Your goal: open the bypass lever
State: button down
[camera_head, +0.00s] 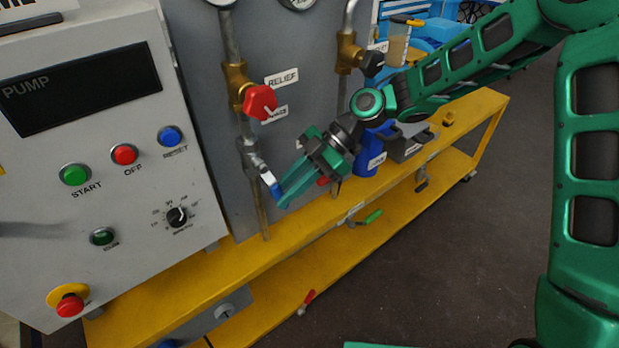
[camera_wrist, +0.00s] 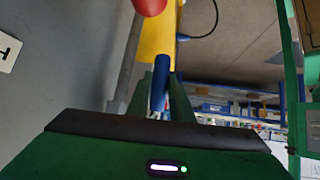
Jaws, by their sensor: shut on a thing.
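A blue lever (camera_head: 269,182) sits on a silver valve (camera_head: 253,156) on the left vertical pipe, below the red relief knob. It slants down and to the right from the valve. No readable label for it shows, so I cannot confirm that it is the bypass lever. My gripper (camera_head: 283,197) reaches it from the right and is shut on it. In the wrist view the blue lever (camera_wrist: 161,80) stands between the two green fingers; its lower part is hidden by the gripper body.
The red relief knob (camera_head: 260,102) is just above. A grey pump panel (camera_head: 110,150) with buttons stands left. A blue holder (camera_head: 372,150) and a grey block (camera_head: 408,140) sit on the yellow frame (camera_head: 290,237) close to my wrist. Open floor lies to the right.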

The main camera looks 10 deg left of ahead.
jog(key=shift+s+a+f+g+y, duration=0.15)
jog(key=shift+s+a+g+y, duration=0.1)
jog(key=shift+a+g+y, duration=0.25)
jog(key=shift+s+a+f+g+y, duration=0.1)
jog(key=shift+s+a+g+y, duration=0.15)
jog(key=shift+y, duration=0.35)
jog(key=c, duration=1.6)
grip_release()
jog(key=shift+c, duration=0.2)
jog(key=shift+o, duration=0.4)
jog(key=shift+d, duration=0.1)
jog(key=v, duration=1)
jog(key=shift+w+d, duration=0.3)
jog(key=shift+w, duration=0.05)
